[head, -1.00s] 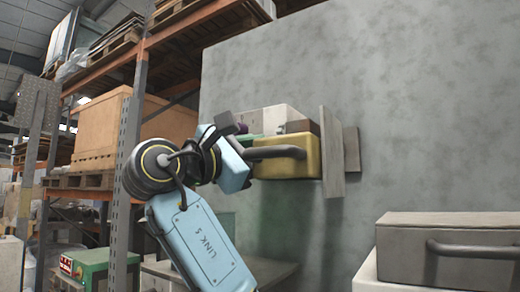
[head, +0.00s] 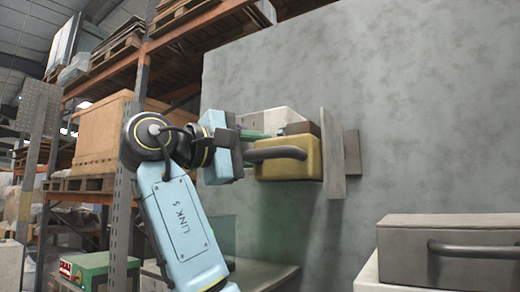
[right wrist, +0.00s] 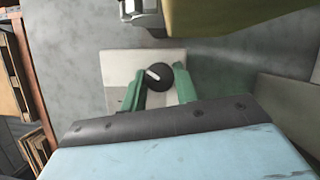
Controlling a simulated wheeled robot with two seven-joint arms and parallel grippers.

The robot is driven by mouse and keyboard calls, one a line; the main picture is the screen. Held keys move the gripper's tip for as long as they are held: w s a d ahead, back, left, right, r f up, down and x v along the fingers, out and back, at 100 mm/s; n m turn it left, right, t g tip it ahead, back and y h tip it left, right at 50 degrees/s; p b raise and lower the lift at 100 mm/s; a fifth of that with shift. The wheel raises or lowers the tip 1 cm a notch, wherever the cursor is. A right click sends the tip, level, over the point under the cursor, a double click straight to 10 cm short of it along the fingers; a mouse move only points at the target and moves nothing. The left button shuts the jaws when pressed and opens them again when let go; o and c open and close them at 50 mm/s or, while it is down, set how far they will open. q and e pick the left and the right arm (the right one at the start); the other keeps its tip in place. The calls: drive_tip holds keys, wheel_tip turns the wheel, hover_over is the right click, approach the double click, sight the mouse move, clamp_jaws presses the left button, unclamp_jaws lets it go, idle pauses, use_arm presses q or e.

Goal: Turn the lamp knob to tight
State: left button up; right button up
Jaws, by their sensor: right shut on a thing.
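The round black knob (right wrist: 158,76) with a white pointer mark shows in the right wrist view, on a pale square plate (right wrist: 118,68) against the grey wall. The mark points toward the upper left of that view. My right gripper (right wrist: 160,90) has its green fingers on either side of the knob, shut on it. In the head view the green fingers (head: 253,134) show only in part beside my blue wrist, and the knob is hidden. My left gripper is not in view.
A yellow box with a dark handle (head: 290,165) sticks out close by the gripper; part of it also fills the top of the wrist view. A grey upright board (head: 331,150) stands right of it. A grey box with a handle (head: 440,255) stands lower right. Orange shelving (head: 125,190) is at left.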

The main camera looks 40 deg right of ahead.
idle(0.3)
drive_tip(key=o, duration=1)
drive_tip(key=a, duration=0.4)
drive_tip(key=a+b, duration=0.1)
drive_tip(key=a, duration=0.8)
drive_tip(key=shift+a+f+b, duration=0.2)
drive_tip(key=shift+f+b, duration=0.2)
drive_tip(key=shift+f, duration=0.1)
